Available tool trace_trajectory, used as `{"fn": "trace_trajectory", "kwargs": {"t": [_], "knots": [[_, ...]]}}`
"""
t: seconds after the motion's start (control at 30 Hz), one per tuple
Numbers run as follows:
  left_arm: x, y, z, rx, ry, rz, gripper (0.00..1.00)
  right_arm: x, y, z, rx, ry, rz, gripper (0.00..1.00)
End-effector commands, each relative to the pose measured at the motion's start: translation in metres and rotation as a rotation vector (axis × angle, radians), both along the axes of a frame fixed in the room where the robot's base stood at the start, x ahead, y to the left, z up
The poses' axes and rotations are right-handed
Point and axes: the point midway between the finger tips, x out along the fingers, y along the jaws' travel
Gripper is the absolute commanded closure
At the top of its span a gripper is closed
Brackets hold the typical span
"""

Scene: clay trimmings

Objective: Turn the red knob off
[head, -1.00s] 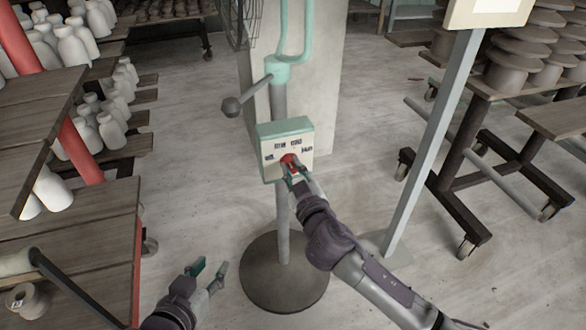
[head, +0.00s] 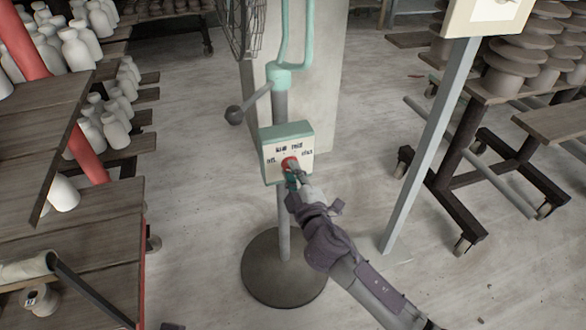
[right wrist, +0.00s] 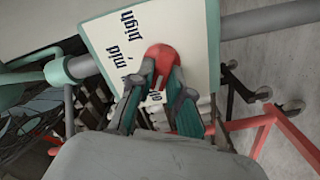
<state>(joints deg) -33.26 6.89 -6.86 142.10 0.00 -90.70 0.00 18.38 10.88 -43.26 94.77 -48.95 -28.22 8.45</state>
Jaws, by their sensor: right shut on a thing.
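The red knob (head: 289,161) sits on the cream face of a control box (head: 305,158) with a teal top, on the fan's grey pole (head: 283,225). Dark labels are printed around the knob. My right gripper (head: 291,174) is at the knob from below and is shut on it. In the right wrist view the red knob (right wrist: 161,57) shows between the fingertips of the right gripper (right wrist: 159,76). The labels "high" and "mid" are readable there; another label is partly hidden between the fingers. The knob's pointing direction is hidden. My left gripper is out of view.
The fan's round base (head: 284,290) stands on the floor. A ball-ended lever (head: 235,115) sticks out left above the box. A grey post (head: 430,150) with a cream panel stands right. Wooden shelves (head: 85,215) with white bottles are left. A wheeled rack (head: 440,185) is right.

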Motion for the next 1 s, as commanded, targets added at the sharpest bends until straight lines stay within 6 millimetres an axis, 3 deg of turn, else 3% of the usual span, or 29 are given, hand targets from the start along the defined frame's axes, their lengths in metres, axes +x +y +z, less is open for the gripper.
{"fn": "trace_trajectory", "kwargs": {"t": [0.4,0.87,0.9,1.0], "knots": [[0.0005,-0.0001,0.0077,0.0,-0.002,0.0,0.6,-0.0006,0.0009,-0.0017,-0.15,-0.047,0.001,1.0],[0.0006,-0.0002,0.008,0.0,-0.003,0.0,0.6,-0.0007,0.001,-0.0022,-0.164,-0.051,0.001,1.0],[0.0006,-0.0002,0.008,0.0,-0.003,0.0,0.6,-0.0007,0.001,-0.0022,-0.164,-0.051,0.001,0.79],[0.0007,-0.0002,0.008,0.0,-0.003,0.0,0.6,-0.0007,0.0009,-0.0022,-0.163,-0.051,0.001,0.62]]}}
